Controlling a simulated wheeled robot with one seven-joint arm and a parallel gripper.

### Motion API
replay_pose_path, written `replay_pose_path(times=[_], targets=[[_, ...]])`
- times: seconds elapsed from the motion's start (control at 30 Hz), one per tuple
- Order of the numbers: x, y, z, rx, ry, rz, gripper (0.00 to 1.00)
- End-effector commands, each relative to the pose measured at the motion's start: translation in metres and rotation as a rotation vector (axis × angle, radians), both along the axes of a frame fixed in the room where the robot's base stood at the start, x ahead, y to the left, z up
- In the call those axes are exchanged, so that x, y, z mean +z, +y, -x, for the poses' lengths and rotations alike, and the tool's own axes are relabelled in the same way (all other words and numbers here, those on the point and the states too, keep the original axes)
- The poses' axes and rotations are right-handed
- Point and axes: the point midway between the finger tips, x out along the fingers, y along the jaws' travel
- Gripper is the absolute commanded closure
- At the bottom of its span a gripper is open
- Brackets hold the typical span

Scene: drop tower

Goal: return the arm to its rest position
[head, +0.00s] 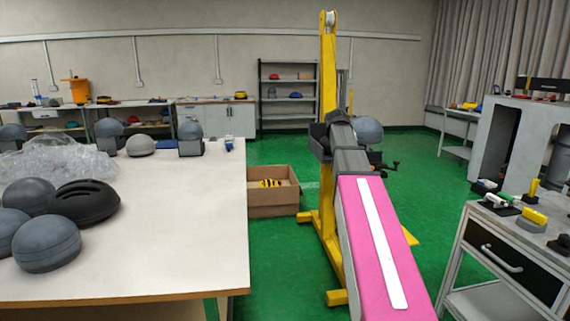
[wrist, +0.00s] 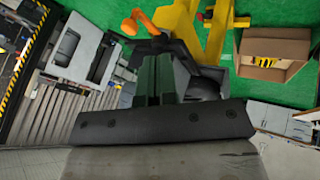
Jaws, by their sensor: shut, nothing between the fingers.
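My arm stretches forward from the lower right of the head view, with a pink link in front. My gripper (head: 335,132) is at its far end, beside the yellow drop tower (head: 328,75). In the wrist view my gripper (wrist: 160,62) is shut with nothing between its fingers. A grey rounded headform (head: 368,130) shows just right of and behind the gripper, and it is partly hidden. The wrist view shows a dark rounded shape (wrist: 207,84) close beside the fingers; I cannot tell whether they touch. The tower's yellow base (wrist: 180,22) also shows there.
A white table (head: 160,230) with grey headforms (head: 46,246) and a plastic bag (head: 55,158) is on the left. A cardboard box (head: 273,200) stands on the green floor by the tower. A tool cart (head: 512,250) is close on the right.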

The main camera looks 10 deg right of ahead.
Motion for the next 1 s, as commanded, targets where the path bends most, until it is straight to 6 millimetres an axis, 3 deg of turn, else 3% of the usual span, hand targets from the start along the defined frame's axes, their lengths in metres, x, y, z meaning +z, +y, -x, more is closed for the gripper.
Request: replay_pose_path(times=[0.27, 0.47, 0.7, 1.0], targets=[[-0.112, 0.047, 0.036, 0.073, 0.077, -0.094, 1.0], [-0.195, 0.085, 0.074, 0.124, 0.14, -0.176, 1.0], [-0.282, 0.129, 0.132, 0.172, 0.216, -0.277, 1.0], [-0.368, 0.177, 0.218, 0.211, 0.307, -0.399, 1.0]])
